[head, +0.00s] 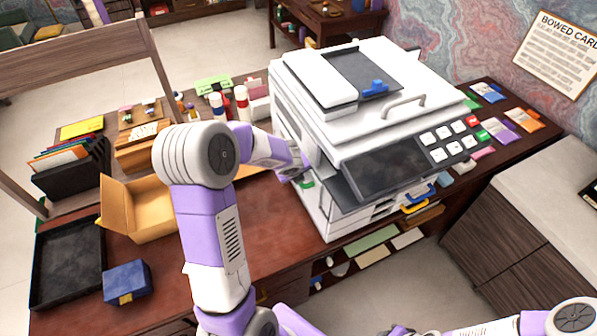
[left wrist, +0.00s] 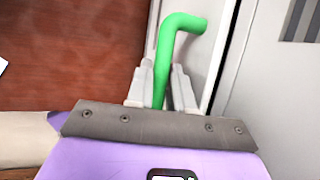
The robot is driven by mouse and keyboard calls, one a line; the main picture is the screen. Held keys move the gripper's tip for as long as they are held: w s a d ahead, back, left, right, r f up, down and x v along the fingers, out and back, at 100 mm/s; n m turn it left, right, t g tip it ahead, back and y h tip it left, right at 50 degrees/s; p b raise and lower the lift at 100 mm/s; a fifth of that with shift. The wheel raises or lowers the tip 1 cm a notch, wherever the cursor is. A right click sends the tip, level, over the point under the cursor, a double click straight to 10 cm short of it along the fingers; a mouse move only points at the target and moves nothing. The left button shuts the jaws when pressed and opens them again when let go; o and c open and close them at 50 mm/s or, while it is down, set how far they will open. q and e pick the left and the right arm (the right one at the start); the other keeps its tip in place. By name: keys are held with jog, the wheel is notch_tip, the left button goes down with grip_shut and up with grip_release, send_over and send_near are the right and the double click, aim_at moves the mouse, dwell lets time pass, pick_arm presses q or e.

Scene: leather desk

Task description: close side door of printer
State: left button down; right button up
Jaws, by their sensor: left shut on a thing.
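The large white printer (head: 345,95) stands on the desk in the head view. Its side door is on the printer's left face, mostly hidden behind my left arm; how far it stands open I cannot tell. A green handle (left wrist: 178,35) shows in the left wrist view beside a white panel edge (left wrist: 228,50). A bit of green also shows in the head view (head: 306,184). My left gripper (left wrist: 161,82) is shut on the green handle, and in the head view it (head: 296,172) is against the printer's side.
An open cardboard box (head: 140,213), a black tray (head: 68,262) and a blue box (head: 127,281) sit on the desk left of my arm. Bottles (head: 242,103) stand behind the arm. Bare desk (head: 255,225) lies between the arm and printer front.

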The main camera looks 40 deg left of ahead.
pick_arm(q)
jog(key=shift+w+d, duration=0.1)
dwell(0.3)
jog(key=c, duration=1.4)
grip_release()
jog(key=p+v, duration=0.2)
jog(key=v, duration=0.5)
jog(key=shift+d+r, duration=0.1)
jog(key=shift+r, duration=0.1)
